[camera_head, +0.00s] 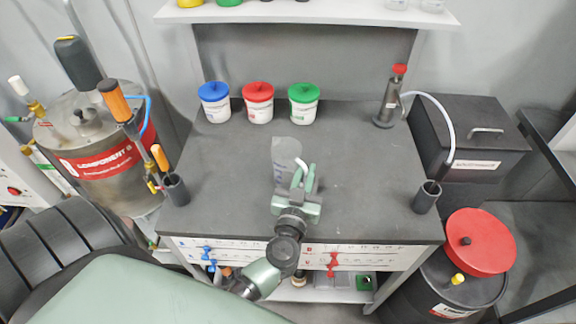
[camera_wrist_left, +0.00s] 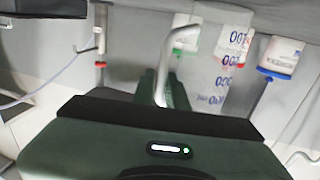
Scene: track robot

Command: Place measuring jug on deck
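The measuring jug (camera_head: 286,152) is clear, with blue markings, over the middle of the dark grey deck (camera_head: 350,150). In the left wrist view the jug (camera_wrist_left: 213,70) shows upside down, with its pale curved handle (camera_wrist_left: 188,50) running between my green fingers. My left gripper (camera_head: 304,180) is on the near side of the jug, with its fingers closed around the handle. It also shows in the left wrist view (camera_wrist_left: 163,88). I cannot tell whether the jug's base touches the deck. My right gripper is not in view.
Blue-, red- and green-lidded tubs (camera_head: 258,103) stand along the deck's back. A pump bottle (camera_head: 389,100) with a hose is at back right. Dark cups stand at the left (camera_head: 176,189) and right (camera_head: 427,197) edges. The deck around the jug is clear.

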